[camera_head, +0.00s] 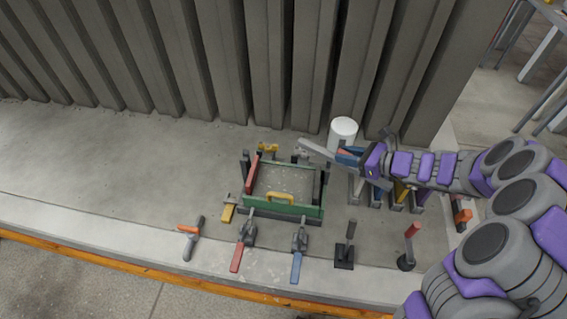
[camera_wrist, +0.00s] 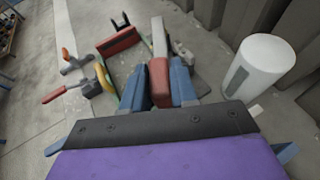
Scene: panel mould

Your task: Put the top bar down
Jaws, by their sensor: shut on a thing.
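My gripper (camera_head: 347,156) is shut on a grey bar (camera_head: 318,148), which I take to be the top bar. In the wrist view, my blue fingers (camera_wrist: 158,84) close on a red block (camera_wrist: 160,75), with a grey length (camera_wrist: 158,38) beyond it. The mould has a green front side (camera_head: 285,210) with a yellow handle (camera_head: 280,197), and a red-handled left side (camera_head: 252,171). My gripper hides part of the bar.
A white cylinder (camera_head: 343,131) stands close behind the gripper, before the ribbed wall (camera_head: 265,65). Bare slab (camera_head: 120,170) is free at left.

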